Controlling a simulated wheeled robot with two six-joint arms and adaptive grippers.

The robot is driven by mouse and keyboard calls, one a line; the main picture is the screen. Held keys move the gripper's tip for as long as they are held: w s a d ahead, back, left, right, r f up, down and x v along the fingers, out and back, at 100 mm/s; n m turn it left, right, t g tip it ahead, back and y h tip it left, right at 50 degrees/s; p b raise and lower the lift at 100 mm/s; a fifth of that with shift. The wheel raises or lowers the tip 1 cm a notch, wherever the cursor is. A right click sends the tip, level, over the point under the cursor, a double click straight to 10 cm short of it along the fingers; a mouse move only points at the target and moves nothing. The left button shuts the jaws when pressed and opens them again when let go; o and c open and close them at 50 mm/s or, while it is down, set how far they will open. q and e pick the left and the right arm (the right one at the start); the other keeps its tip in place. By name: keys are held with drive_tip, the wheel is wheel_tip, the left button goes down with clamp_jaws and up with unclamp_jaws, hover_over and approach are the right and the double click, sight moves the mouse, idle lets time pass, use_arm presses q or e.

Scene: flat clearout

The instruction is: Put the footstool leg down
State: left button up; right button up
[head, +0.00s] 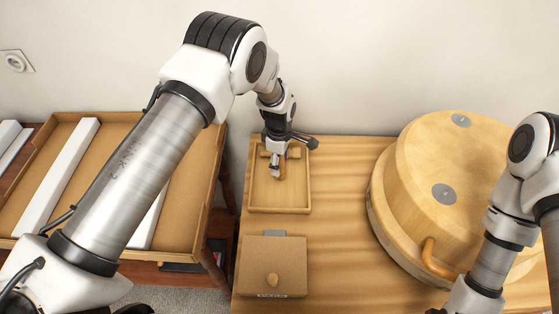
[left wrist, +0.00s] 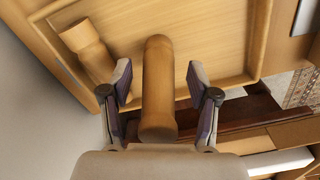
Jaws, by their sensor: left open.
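A wooden footstool leg (left wrist: 157,88) is between the spread fingers of my left gripper (left wrist: 160,95), with a gap on both sides. It also shows in the head view (head: 283,169) over the shallow wooden tray (head: 282,211). A second leg (left wrist: 88,48) lies at the tray's edge beside it. The left gripper, in the head view (head: 279,160), is low at the tray. The round wooden footstool (head: 490,170) sits at the right with grey metal plates on top, and a leg (head: 437,262) stands out at its front. My right gripper is outside the view.
At left, a tan table or open carton (head: 187,190) holds white strips (head: 58,175). Bare tabletop (head: 340,200) lies between tray and footstool.

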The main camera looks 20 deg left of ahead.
use_arm(q)
wheel_tip(320, 180, up, 12)
drive_tip(key=b, duration=0.2)
drive_tip(key=shift+r+b, duration=0.1)
drive_tip(key=shift+b, duration=0.2)
